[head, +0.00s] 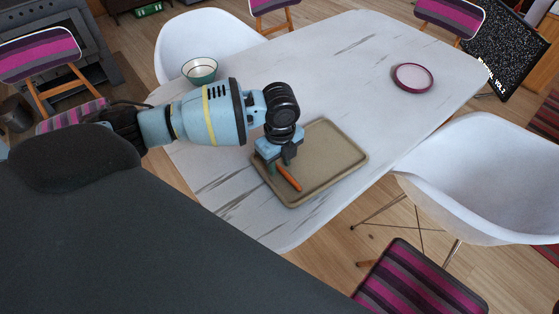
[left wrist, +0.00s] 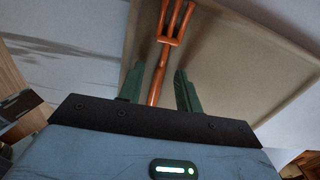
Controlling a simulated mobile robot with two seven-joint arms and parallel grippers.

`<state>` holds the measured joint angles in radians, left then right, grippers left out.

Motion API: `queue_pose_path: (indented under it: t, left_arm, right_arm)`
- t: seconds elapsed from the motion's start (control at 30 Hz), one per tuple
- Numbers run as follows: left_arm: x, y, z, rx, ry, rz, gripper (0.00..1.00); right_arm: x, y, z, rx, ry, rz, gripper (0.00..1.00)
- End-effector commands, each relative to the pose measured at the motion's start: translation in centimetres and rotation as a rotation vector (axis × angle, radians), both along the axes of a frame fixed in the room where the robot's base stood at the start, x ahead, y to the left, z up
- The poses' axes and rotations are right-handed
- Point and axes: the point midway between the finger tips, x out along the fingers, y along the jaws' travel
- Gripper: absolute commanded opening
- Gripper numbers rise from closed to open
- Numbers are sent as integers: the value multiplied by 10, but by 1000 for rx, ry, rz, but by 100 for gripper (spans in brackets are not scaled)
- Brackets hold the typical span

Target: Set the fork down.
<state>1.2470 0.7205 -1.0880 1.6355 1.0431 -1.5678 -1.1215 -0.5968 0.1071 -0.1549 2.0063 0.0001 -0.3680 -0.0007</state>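The orange fork (head: 289,178) lies on the tan tray (head: 325,180) on the table. In the left wrist view the fork (left wrist: 168,40) has its tines pointing away from my gripper. My left gripper (head: 279,167) is low over the left part of the tray, at the fork. In the left wrist view its green fingers (left wrist: 159,67) stand apart, one on each side of the fork's handle, with a gap on both sides. The end of the handle is hidden behind the gripper body. My right gripper is not in view.
The white marble-look table (head: 345,75) has free room behind and right of the tray. White chairs (head: 485,175) stand close around.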

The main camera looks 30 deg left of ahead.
Motion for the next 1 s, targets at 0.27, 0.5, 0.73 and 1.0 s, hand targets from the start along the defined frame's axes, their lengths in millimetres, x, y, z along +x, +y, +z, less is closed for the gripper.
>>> queue_pose_path:
  t: [0.27,0.5,0.73,1.0]
  left_arm:
    - [1,0,7,-1,-2,0,35]
    - [1,-1,49,-2,-6,-1,35]
    - [1,-1,92,-1,-4,0,35]
    - [0,-1,119,0,0,0,35]
  right_arm:
    - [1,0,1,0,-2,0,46]
    - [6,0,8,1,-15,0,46]
    - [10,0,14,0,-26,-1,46]
    - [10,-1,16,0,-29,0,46]
